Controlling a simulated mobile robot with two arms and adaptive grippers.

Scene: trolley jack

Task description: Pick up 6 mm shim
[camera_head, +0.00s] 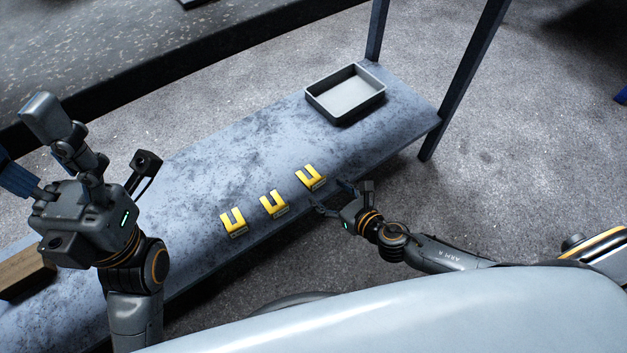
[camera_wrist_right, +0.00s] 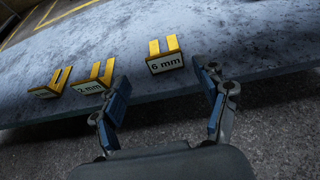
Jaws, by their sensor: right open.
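The 6 mm shim is a yellow U-shaped piece with a white label. In the head view it is the rightmost of three shims (camera_head: 311,180), near the bench's front edge. In the right wrist view the 6 mm shim (camera_wrist_right: 166,62) is upper centre, its label readable. My right gripper (camera_head: 328,196) is open and empty, just off the front edge near this shim. In the right wrist view its fingers (camera_wrist_right: 163,78) spread apart, with the shim beyond and between them, not touched. My left gripper (camera_head: 35,145) is raised at the left; its jaw opening is unclear.
Two other yellow shims (camera_head: 273,204) (camera_head: 233,222) stand left of the 6 mm one; one reads 2 mm (camera_wrist_right: 92,85). A grey tray (camera_head: 346,110) sits at the bench's far right. A brown block (camera_head: 25,272) lies at the left. The bench (camera_head: 190,180) behind the shims is clear.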

